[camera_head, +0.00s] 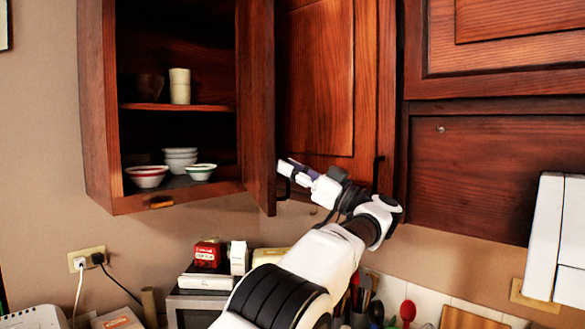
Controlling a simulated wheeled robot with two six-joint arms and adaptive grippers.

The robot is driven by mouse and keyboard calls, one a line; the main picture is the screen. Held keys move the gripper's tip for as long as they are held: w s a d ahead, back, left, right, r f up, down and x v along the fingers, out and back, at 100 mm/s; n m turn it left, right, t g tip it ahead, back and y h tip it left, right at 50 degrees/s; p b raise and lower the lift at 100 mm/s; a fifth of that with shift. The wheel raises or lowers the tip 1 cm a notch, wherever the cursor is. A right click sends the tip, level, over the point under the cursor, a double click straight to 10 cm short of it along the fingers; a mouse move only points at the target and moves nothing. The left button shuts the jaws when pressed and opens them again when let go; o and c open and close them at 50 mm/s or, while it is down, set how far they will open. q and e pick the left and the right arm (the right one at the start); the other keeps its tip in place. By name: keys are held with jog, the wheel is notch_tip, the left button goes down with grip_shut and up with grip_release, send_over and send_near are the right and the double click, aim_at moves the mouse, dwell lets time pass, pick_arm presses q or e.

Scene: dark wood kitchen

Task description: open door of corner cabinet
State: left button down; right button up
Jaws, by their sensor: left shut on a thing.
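The dark wood corner cabinet (98,100) hangs at the upper left, and its inside shows. Its door (257,100) stands open, seen nearly edge-on, swung out toward me. My left gripper (291,170) is at the lower part of this door, on its right-hand side. It is shut on the door's dark handle (283,188), which is partly hidden by the fingers. My right gripper is not in view.
Bowls (147,176) and cups (180,86) stand inside the cabinet. A closed neighbouring door (315,80) with a dark handle (377,172) is behind my gripper. Below are a red box (207,253), utensils and a red spoon (407,311). A white appliance (560,240) is at right.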

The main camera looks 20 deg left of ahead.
pick_arm(q)
jog(key=shift+a+r, duration=0.2)
jog(key=shift+r, duration=0.45)
jog(key=c, duration=1.2)
grip_release()
jog(key=shift+w+a+f, duration=0.1)
jog(key=shift+a+f, duration=0.1)
jog(key=shift+a, duration=0.1)
jog(key=shift+a+f, duration=0.1)
jog(key=shift+a, duration=0.1)
jog(key=shift+d+f, duration=0.25)
jog(key=shift+d, duration=0.05)
